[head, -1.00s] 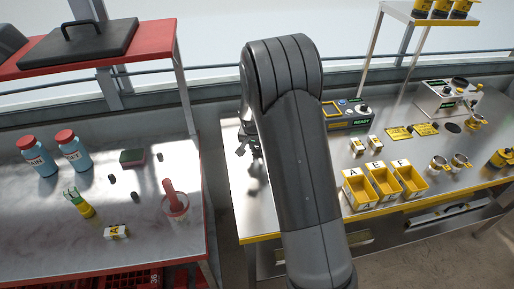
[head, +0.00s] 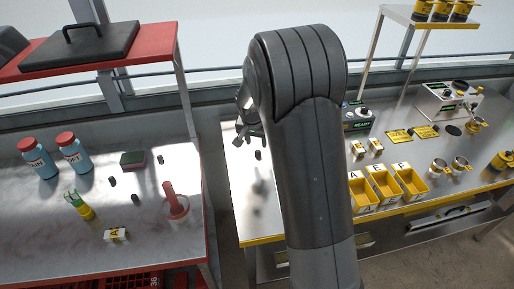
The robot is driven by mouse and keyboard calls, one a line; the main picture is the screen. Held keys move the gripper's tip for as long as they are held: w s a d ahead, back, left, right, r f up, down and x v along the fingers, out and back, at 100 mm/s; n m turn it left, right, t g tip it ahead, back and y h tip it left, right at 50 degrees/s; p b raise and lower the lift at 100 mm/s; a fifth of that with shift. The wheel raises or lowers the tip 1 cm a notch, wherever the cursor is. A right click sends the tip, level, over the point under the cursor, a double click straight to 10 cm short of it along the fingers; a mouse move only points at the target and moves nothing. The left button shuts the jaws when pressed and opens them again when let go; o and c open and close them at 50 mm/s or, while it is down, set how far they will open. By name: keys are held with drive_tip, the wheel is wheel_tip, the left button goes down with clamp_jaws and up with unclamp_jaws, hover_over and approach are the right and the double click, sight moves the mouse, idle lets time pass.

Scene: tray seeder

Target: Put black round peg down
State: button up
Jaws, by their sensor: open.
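A small black peg (head: 258,155) is on the bare left end of the yellow-edged bench (head: 243,215), just below my gripper. It appears to rest on the bench top. My gripper (head: 250,139) is open and empty above it, its fingers spread and apart from the peg. My own arm hides part of the gripper and the bench to the right. More small dark pegs lie on the left table: one (head: 161,159) near the sponge, one (head: 113,182) and one (head: 135,198) nearer the middle.
Yellow bins (head: 385,190) and a READY box (head: 358,124) stand right of my arm. A gap separates the two tables.

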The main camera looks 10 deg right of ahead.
drive_tip(key=s+d+r+n+t+y, duration=0.1)
drive_tip(key=s+r+n, duration=0.1)
drive_tip(key=s+r, duration=1.6)
drive_tip(key=s+r+n+t, duration=0.1)
drive_tip(key=s+n, duration=0.2)
drive_tip(key=s, duration=1.3)
drive_tip(key=shift+r+t, duration=0.4)
drive_tip(key=shift+o, duration=0.6)
